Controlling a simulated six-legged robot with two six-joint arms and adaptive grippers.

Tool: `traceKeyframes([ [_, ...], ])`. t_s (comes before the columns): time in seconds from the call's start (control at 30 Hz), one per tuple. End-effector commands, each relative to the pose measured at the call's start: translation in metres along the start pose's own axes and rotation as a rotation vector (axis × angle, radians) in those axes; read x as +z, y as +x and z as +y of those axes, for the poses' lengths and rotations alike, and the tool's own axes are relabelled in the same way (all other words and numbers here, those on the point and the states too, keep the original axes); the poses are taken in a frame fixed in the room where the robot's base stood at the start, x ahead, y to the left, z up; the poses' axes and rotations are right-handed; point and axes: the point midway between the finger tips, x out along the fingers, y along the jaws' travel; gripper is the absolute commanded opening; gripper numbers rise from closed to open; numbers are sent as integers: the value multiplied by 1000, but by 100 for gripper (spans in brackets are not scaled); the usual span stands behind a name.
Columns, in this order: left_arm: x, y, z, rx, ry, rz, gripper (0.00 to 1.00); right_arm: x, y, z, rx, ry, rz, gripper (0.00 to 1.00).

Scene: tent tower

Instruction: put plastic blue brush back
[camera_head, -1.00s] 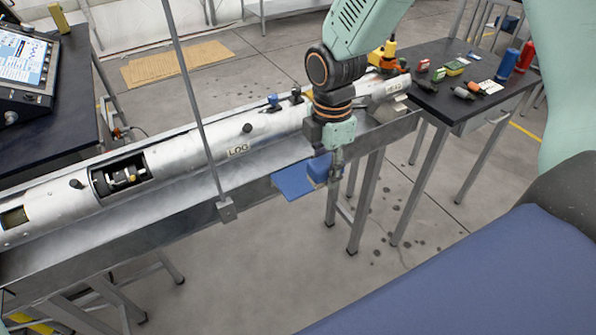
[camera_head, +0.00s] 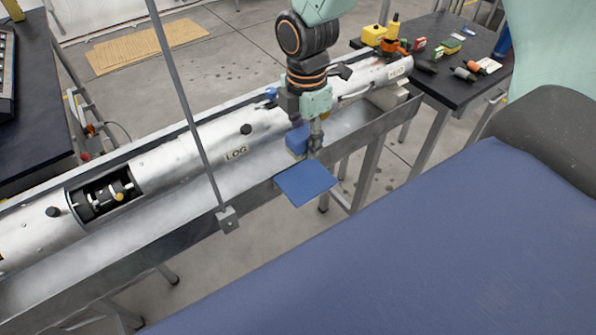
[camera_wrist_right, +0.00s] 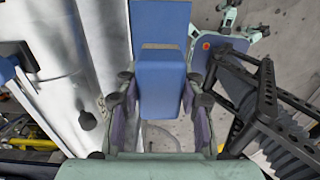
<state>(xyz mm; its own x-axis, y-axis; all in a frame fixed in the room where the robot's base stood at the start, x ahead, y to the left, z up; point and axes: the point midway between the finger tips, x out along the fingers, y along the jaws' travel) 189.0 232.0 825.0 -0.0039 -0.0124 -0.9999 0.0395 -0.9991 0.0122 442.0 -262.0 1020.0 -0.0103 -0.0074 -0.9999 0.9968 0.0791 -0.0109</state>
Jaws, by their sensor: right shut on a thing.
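The blue brush shows as a blue block (camera_head: 297,140) with a flat blue plate (camera_head: 306,182) below it. My right gripper (camera_head: 316,140) is shut on the block and holds it at the near edge of the metal trough. In the right wrist view, the block (camera_wrist_right: 160,82) sits between the two fingers of the right gripper (camera_wrist_right: 160,100), and the flat plate (camera_wrist_right: 160,22) extends beyond it. From the head, I cannot tell whether the plate touches the trough edge. My left gripper is not in view.
A long silver tube (camera_head: 185,152) marked LOG lies along the metal trough (camera_head: 250,190). A thin grey post (camera_head: 185,100) stands in front of it. A black table (camera_head: 465,75) at the back right holds several small tools and bottles. Another dark table (camera_head: 40,110) is at left.

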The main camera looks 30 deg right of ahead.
Motion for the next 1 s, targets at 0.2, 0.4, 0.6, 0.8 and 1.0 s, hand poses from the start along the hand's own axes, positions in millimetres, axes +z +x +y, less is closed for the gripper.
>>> traceKeyframes([
  [0.2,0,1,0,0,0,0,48,0,9,-5,-4,0,1,0],
  [0.4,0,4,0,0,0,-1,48,0,45,-8,-5,0,1,0],
  [0.6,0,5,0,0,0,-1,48,0,64,-7,-1,1,0,0],
  [0.8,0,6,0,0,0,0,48,0,92,-6,-4,1,0,0],
  [1.0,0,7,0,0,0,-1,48,0,101,-4,0,0,0,0],
])
